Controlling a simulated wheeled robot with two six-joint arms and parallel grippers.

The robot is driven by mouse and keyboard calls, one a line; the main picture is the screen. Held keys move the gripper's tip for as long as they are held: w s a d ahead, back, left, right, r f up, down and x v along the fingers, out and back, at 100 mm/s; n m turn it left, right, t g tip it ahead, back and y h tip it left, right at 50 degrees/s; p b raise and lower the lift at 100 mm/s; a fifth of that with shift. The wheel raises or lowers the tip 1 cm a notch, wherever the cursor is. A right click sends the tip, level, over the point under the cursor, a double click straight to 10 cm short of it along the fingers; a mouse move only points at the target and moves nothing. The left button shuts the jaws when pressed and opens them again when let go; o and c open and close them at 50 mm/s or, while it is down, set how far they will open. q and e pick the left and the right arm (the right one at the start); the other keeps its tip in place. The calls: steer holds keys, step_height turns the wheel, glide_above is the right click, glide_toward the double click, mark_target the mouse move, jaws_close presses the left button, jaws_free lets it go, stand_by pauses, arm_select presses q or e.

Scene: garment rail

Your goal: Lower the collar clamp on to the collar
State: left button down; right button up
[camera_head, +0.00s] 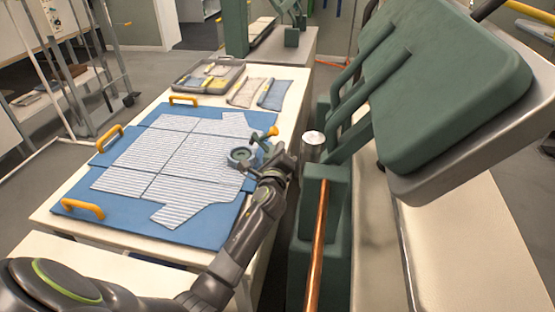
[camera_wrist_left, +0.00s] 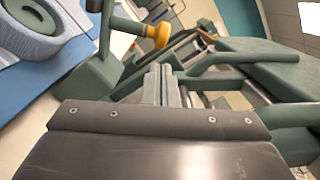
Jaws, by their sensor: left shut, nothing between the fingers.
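A striped shirt (camera_head: 190,150) lies flat on a blue folding board (camera_head: 100,208). The collar clamp (camera_head: 243,155) has a round pad at the shirt's right edge, by the collar; I cannot tell whether the pad touches the cloth. Its green lever ends in a yellow-orange knob (camera_head: 272,131). In the left wrist view the pad (camera_wrist_left: 35,22) is at top left and the knob (camera_wrist_left: 157,36) at top middle. My left gripper (camera_head: 283,162) is shut and empty, just right of the clamp and apart from the knob. Its fingertips (camera_wrist_left: 165,72) point just below the knob in that view. My right gripper is out of view.
The board has several orange handles (camera_head: 82,208). A grey tray (camera_head: 208,76) and folded cloths (camera_head: 270,94) lie at the table's far end. A large green press (camera_head: 440,90) with arms stands close on the right, leaving a narrow gap beside the table.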

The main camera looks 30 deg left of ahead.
mark_target(262, 140)
arm_select(q)
steer(key=shift+x, duration=1.35)
steer(key=shift+s+a+r+n, duration=0.15)
steer(key=shift+a+r+n, duration=0.1)
steer(key=shift+n, duration=0.45)
steer(key=n, duration=0.1)
steer(key=a+n, duration=0.2)
steer(key=shift+s+r+n, duration=0.25)
steer(key=shift+r+n, duration=0.05)
steer(key=shift+n, duration=0.1)
steer(key=a+n, duration=0.1)
steer(key=n, duration=0.1)
steer(key=a+n, duration=0.1)
steer(key=shift+s+n+g+b, duration=0.25)
steer(key=shift+n+g+b, duration=0.05)
steer(key=shift+n+b, duration=0.1)
steer(key=shift+s+a+f, duration=0.1)
steer(key=shift+a, duration=0.15)
steer(key=shift+s+f, duration=0.1)
